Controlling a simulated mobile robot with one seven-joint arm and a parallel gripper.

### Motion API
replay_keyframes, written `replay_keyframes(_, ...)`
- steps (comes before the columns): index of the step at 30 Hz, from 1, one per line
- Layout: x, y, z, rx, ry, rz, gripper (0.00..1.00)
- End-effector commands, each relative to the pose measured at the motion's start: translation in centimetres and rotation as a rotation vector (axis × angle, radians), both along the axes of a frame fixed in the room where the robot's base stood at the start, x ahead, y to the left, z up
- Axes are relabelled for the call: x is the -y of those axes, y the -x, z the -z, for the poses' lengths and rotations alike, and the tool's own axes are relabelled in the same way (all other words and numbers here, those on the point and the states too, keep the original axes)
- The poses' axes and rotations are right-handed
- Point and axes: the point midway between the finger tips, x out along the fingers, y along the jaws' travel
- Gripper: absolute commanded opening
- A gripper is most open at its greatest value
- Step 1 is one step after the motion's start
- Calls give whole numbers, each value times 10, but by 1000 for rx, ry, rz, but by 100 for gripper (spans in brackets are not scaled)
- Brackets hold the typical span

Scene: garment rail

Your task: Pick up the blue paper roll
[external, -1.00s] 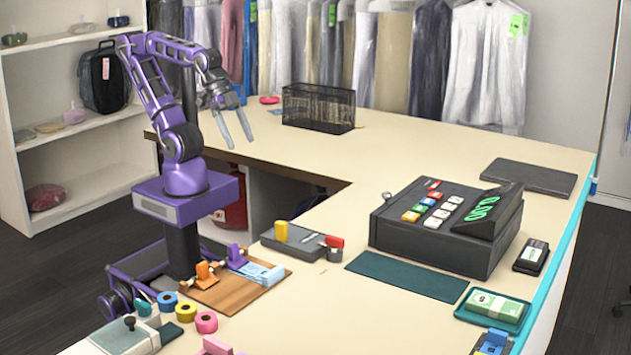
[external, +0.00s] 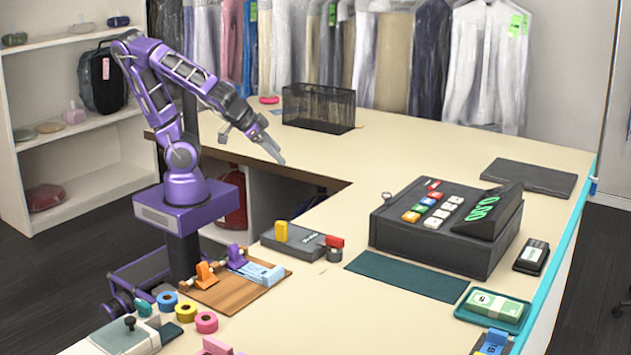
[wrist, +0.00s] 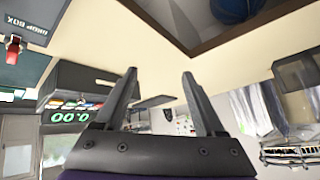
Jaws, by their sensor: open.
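The blue paper roll (external: 167,301) lies at the front left of the counter in the external view, at the end of a short row with a yellow roll (external: 186,312) and a pink roll (external: 206,322). My gripper (external: 279,153) is in the air over the far part of the counter, well behind the roll and to its right. It is empty. The wrist view shows its two fingers (wrist: 160,80) spread apart, with nothing between them. I cannot make out the paper roll in the wrist view.
A wooden board (external: 215,298) with clips and tickets lies right beside the rolls. A grey box (external: 300,241) and the cash register (external: 440,235) stand farther right. A black mesh basket (external: 319,108) stands behind my gripper.

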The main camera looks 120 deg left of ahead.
Motion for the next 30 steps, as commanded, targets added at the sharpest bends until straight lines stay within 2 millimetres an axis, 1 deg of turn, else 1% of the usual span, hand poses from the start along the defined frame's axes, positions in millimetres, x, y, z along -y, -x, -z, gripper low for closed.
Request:
replay_keyframes(1, -7, -8, 11, 18, -8, -52, 72)
replay_keyframes(6, -17, -33, 31, 116, -10, -192, 72)
replay_keyframes(12, -22, -52, 44, 204, 13, -280, 72)
replay_keyframes(19, -24, -69, 54, 283, 49, -342, 72)
replay_keyframes(23, -21, -81, 57, 314, 71, -348, 72)
replay_keyframes(24, -18, -86, 56, 317, 75, -334, 72)
replay_keyframes(27, -4, -94, 49, 275, 57, -241, 72)
replay_keyframes(30, 5, -96, 44, 224, 28, -163, 72)
